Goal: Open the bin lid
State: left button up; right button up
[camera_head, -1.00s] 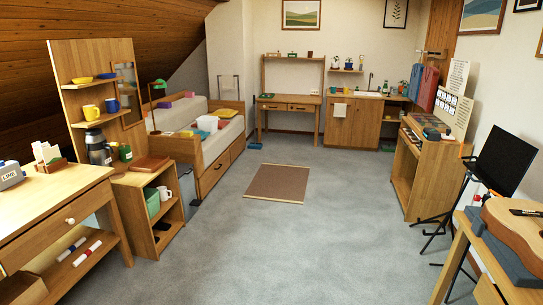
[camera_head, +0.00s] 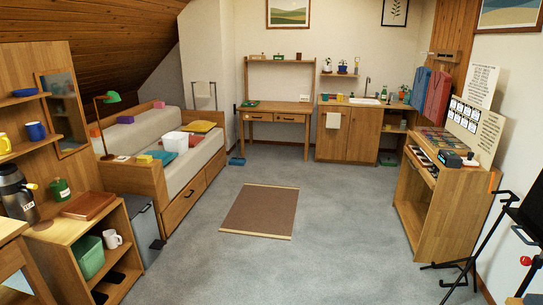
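A grey bin (camera_head: 146,238) stands on the floor at the left, between the low wooden shelf unit and the end of the bed. Its dark top (camera_head: 140,206) looks level and closed, though it is small in the view and partly hidden by the shelf unit. Neither of my grippers is in view.
The low shelf unit (camera_head: 72,232) holds a flask, a book and a green basket. A brown mat (camera_head: 260,211) lies mid-floor. The carpet before the bin is clear.

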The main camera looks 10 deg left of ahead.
aim_at(134, 204)
jog(key=i+u, duration=0.2)
jog(key=i, duration=0.65)
jog(key=i+l+u, duration=0.2)
jog(key=i, duration=0.65)
